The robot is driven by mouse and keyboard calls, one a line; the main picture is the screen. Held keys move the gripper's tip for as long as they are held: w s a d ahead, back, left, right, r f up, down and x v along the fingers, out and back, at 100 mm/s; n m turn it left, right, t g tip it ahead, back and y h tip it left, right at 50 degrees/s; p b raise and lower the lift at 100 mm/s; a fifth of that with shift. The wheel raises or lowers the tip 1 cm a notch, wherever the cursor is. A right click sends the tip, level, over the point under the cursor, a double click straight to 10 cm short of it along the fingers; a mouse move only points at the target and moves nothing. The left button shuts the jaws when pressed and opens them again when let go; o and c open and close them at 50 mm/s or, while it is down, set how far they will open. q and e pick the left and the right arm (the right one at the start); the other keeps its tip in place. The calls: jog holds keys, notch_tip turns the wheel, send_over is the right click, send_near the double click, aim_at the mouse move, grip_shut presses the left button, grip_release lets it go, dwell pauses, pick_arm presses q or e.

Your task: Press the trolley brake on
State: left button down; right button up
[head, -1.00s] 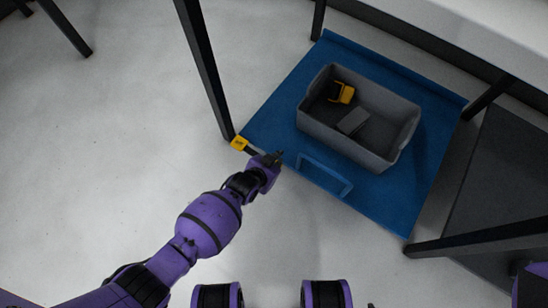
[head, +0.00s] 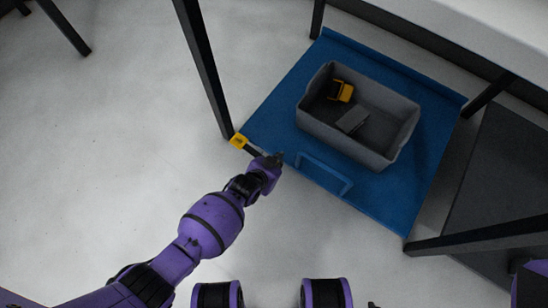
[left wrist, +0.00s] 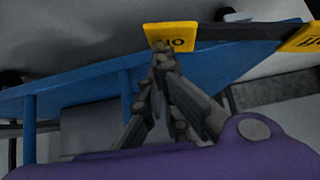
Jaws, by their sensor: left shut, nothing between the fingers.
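The trolley (head: 275,118) is a blue flat deck with a blue handle loop at its near edge. Its brake is a dark bar at the deck's near left corner, with a yellow end plate (head: 239,141). In the left wrist view the bar has a yellow ON plate (left wrist: 170,36) and a yellow OFF plate (left wrist: 303,40), lettering upside down. My left gripper (head: 278,158) is shut and empty. In the left wrist view its fingertips (left wrist: 162,50) overlap the ON plate's lower edge; I cannot tell whether they touch. In the head view my gripper hides the bar's near end.
A grey crate (head: 397,161) on the deck holds a yellow-and-black item (head: 341,91) and a grey block (head: 352,120). A black table leg (head: 205,75) stands by the brake, and another dark leg (head: 470,240) is at the right.

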pick_arm(q)
jog(key=s+a+r+p, duration=0.2)
jog(key=s+r+p, duration=0.5)
jog(key=r, duration=0.3)
jog(key=shift+a+r+p, duration=0.15)
jog(key=shift+r+p, duration=0.15)
jog(key=shift+p, duration=0.2)
pick_arm(e)
notch_tip(320, 180, up, 9)
jog(key=w, duration=0.1)
jog(key=shift+w+d+t, duration=0.15)
jog(key=shift+w+t, duration=0.15)
jog(key=shift+t, duration=0.1)
jog(key=shift+f, duration=0.1)
